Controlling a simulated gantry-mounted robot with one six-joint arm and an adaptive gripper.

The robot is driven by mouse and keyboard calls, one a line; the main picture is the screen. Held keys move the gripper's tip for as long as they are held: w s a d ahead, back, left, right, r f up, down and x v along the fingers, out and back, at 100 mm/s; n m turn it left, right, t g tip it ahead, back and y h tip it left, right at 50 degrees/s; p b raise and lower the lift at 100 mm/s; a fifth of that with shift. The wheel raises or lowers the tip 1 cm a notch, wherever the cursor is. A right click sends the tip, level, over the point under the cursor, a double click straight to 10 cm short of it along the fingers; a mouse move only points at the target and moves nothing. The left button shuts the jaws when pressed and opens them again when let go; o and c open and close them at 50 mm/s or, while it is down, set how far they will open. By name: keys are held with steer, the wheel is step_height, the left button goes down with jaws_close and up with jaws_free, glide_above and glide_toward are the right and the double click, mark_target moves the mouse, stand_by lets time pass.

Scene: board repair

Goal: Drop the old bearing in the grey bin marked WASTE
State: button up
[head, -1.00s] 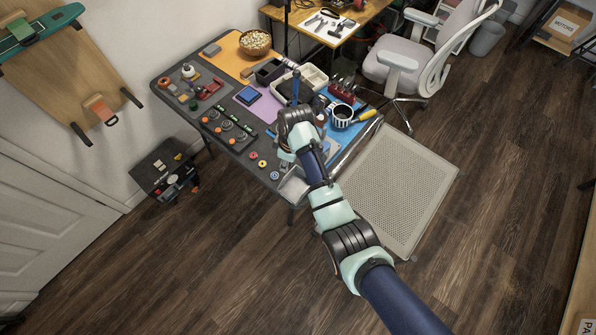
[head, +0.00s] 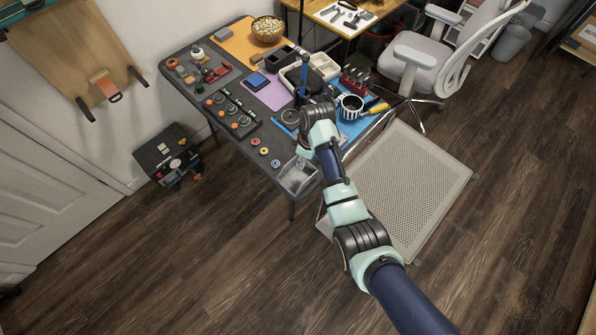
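A small grey bin (head: 296,178) sits at the table's front edge, open at the top and with a pale, see-through look. No WASTE lettering can be read on it. My gripper (head: 303,155) points down at the table's front part, just behind and above the bin's far rim in the head view. Its fingers are small and partly hidden by my wrist, so I cannot tell whether they are open or shut. I cannot make out the old bearing, in the gripper or elsewhere.
The dark table (head: 225,140) is crowded: a popcorn-like bowl (head: 268,28), a striped mug (head: 350,106), a yellow-handled tool (head: 376,108) and several small coloured rings (head: 264,151). A chair (head: 440,60) stands at right.

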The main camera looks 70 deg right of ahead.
steer(key=o, duration=1.2)
steer(key=r, duration=0.5)
steer(key=s+r, duration=0.1)
steer(key=r, duration=0.1)
steer(key=shift+r, duration=0.2)
